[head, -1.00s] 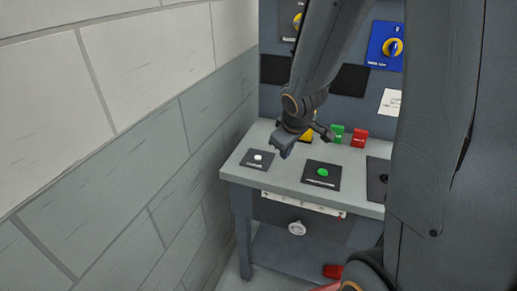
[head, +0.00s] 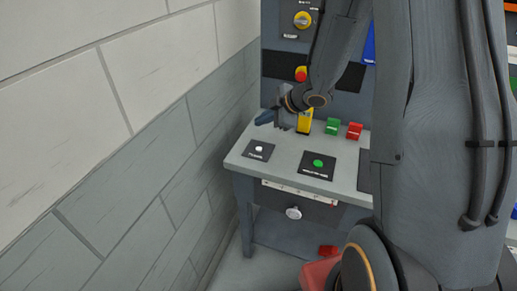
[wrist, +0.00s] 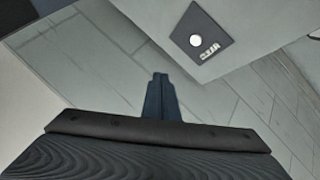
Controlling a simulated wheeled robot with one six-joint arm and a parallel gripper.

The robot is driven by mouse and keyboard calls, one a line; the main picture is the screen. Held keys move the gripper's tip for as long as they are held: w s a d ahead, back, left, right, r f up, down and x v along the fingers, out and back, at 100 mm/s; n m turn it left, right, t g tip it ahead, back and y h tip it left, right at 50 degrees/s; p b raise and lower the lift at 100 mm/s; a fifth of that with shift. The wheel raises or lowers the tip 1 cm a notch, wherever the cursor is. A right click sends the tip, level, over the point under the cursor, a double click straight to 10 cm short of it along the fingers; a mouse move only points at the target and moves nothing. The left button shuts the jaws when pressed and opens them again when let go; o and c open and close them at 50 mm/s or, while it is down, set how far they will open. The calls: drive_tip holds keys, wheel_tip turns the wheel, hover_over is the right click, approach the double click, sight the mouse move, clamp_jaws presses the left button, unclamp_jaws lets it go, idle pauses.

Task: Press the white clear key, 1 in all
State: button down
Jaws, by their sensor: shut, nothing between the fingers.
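The white clear key (head: 259,149) is a small round white button on a dark square plate at the left end of the grey bench top. It also shows in the wrist view (wrist: 196,40), with lettering beside it, up and to the right of my fingertips. My gripper (head: 265,117) is shut and empty. It hangs above the back left of the bench, apart from the key. In the wrist view the closed fingers (wrist: 160,78) point up the picture, with tiled surface behind them. Nothing covers the key.
A green button (head: 318,163) on a dark plate lies right of the white key. A yellow block (head: 304,121), a green switch (head: 332,126) and a red switch (head: 354,130) stand behind. A brick wall (head: 160,140) runs close along the left. A drawer knob (head: 293,213) sticks out below.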

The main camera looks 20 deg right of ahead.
drive_tip(key=b, duration=0.6)
hover_over(259, 149)
drive_tip(key=shift+s+d+f, duration=0.1)
drive_tip(key=shift+d+f, duration=0.05)
drive_tip(key=shift+f, duration=0.8)
drive_tip(key=shift+s+d+f, duration=0.1)
drive_tip(key=shift+d+f, duration=0.05)
drive_tip(key=shift+f, duration=0.75)
drive_tip(key=shift+d+f, duration=0.15)
drive_tip(key=shift+f, duration=0.8)
drive_tip(key=shift+f+b, duration=1.35)
drive_tip(key=shift+f, duration=0.2)
drive_tip(key=shift+s, duration=0.1)
drive_tip(key=shift+f, duration=0.4)
drive_tip(key=shift+f+b, duration=0.35)
drive_tip(key=shift+f, duration=0.1)
drive_tip(key=shift+r, duration=0.15)
drive_tip(key=shift+r+p, duration=0.7)
drive_tip(key=shift+p, duration=0.3)
drive_tip(key=shift+r, duration=0.1)
